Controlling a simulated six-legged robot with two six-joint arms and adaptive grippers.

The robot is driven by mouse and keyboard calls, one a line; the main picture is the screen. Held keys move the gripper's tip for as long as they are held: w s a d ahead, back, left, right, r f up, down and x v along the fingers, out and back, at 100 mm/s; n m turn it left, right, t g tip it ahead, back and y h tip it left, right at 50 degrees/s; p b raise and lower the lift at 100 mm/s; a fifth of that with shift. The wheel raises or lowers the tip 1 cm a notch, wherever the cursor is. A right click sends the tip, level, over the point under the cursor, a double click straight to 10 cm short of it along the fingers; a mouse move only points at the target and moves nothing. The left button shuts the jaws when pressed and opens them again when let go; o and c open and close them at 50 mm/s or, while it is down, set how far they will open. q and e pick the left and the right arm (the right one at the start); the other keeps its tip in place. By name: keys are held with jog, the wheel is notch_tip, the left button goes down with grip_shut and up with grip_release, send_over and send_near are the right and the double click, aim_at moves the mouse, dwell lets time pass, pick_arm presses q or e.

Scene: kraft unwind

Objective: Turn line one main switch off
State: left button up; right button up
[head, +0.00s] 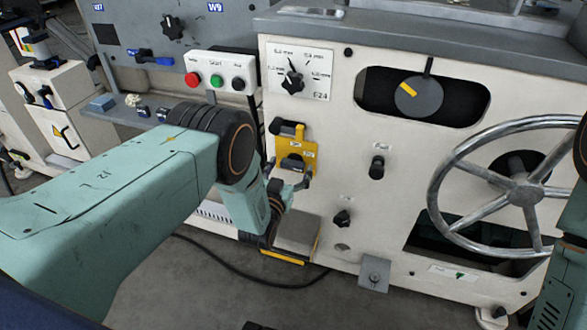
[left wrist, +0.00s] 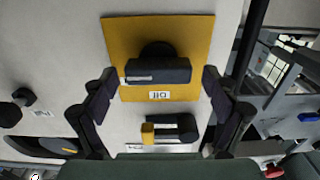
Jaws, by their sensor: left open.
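A yellow plate (head: 311,137) with a dark switch handle (head: 292,163) is on the cream machine front; small labels beside it are too small to read. In the left wrist view the yellow plate (left wrist: 190,30) carries the dark handle (left wrist: 158,71), lying crosswise, with an upside-down label that seems to read OFF. My left gripper (head: 287,175) is open at the plate. In the left wrist view its fingers (left wrist: 158,80) stand on either side of the handle, with gaps; contact is not visible. My right gripper is out of view.
A second dark handle (head: 285,127) sits just above; in the wrist view it has a yellow end (left wrist: 147,133). A button box (head: 222,73), a selector dial (head: 292,82), a black knob (head: 377,167) and a large handwheel (head: 519,193) are nearby. A cable crosses the floor.

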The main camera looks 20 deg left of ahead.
pick_arm(q)
jog(key=shift+w, duration=0.65)
jog(key=shift+d, duration=0.1)
jog(key=c, duration=1.2)
